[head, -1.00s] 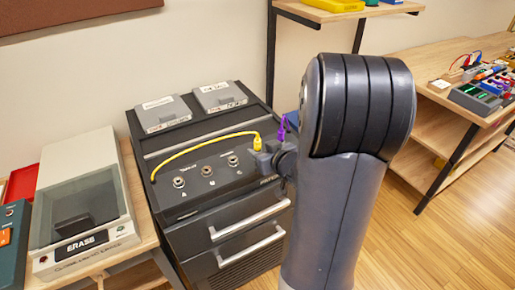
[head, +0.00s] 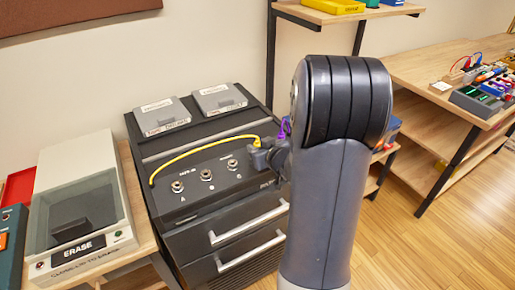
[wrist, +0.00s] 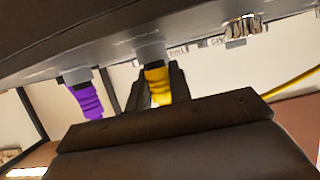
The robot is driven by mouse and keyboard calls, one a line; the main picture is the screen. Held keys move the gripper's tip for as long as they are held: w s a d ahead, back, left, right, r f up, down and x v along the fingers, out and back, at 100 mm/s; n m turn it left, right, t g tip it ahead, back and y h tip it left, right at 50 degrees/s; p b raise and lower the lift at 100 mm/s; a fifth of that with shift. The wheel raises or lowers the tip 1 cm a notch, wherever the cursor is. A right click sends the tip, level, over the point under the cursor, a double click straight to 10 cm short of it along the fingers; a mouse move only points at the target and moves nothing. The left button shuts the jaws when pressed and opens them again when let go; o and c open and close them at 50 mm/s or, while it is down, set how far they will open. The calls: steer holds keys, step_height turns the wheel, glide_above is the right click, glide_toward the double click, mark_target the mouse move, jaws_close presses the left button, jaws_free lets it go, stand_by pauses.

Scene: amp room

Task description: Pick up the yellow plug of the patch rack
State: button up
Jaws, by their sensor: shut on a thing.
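The yellow plug (head: 256,141) is at the right part of the sloped front panel of the dark patch rack (head: 180,247). Its yellow cable (head: 200,149) arcs to the panel's left end. My gripper (head: 262,157) is at the yellow plug. In the wrist view my gripper (wrist: 158,90) has one finger on each side of the yellow plug (wrist: 157,85) and is shut on it. The plug's end meets a grey socket (wrist: 151,52). A purple plug (wrist: 84,99) sits beside it, apart from the fingers; in the head view it is mostly hidden behind my arm.
Three round jacks, one of them the middle jack (head: 207,175), lie below the cable. Two grey boxes (head: 161,115) sit on the rack's top. A case marked ERASE (head: 80,205) stands on the left bench. A wooden bench (head: 440,75) with electronics is at right, with open floor before it.

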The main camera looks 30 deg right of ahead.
mark_target(257, 141)
jaws_close()
step_height(257, 141, up, 10)
steer(key=p, duration=0.4)
stand_by(0.4)
